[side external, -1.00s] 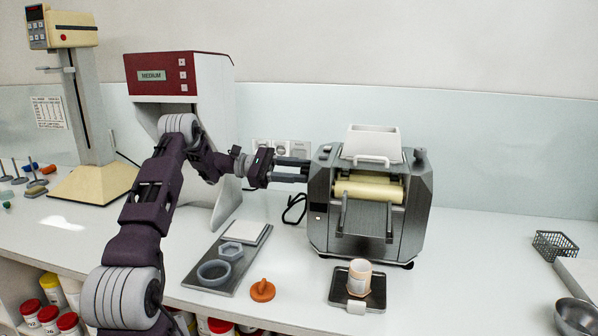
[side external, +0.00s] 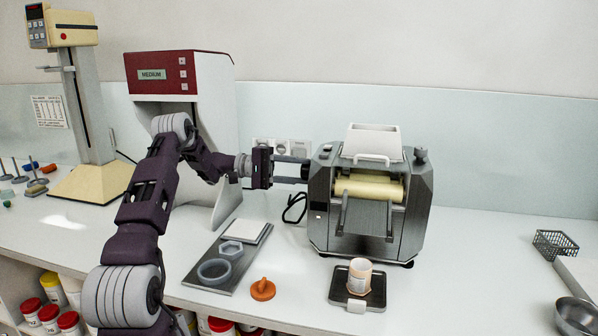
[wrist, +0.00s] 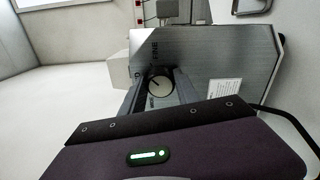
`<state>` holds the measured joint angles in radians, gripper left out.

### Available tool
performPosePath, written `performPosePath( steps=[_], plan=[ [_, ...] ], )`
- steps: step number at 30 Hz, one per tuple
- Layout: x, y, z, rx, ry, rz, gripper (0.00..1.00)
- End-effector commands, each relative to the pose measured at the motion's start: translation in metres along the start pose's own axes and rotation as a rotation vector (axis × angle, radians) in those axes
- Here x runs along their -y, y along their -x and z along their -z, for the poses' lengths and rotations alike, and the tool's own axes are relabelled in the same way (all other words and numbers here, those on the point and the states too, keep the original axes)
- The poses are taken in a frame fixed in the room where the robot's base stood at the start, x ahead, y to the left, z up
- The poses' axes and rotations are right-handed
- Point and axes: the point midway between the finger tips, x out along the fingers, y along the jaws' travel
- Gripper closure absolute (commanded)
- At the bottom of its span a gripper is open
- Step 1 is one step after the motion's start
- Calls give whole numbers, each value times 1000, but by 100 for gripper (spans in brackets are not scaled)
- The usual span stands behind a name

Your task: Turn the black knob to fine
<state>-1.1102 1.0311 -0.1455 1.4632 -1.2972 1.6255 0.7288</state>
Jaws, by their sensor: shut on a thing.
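The steel mill (side external: 408,222) stands right of the middle of the bench, with pale rollers in front. Its left side panel (wrist: 215,60) shows in the wrist view. There the round knob (wrist: 159,86) has a pale face with a dark pointer line, which slants up and left. Lettering that seems to read FINE is printed just above it; smaller lettering below is hard to read. My gripper (side external: 305,171) reaches the mill's left side, its fingers on either side of the knob and shut on it. The fingers hide most of the knob in the side external view.
A red-topped cabinet (side external: 220,105) with a MEDIUM display stands behind my arm. A dark tray (side external: 338,294) with a small cup (side external: 360,276) lies before the mill. An orange stopper (side external: 263,290) and a grey tray (side external: 208,275) lie front left.

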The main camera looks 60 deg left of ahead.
Motion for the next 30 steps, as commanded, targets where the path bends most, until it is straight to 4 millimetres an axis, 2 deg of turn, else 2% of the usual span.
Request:
performPosePath(
  steps=[12, 30],
  plan=[
    [1, 0, 1, -3, -205, 1, 100],
    [1, 1, 1, -4, -248, 1, 100]
  ],
)
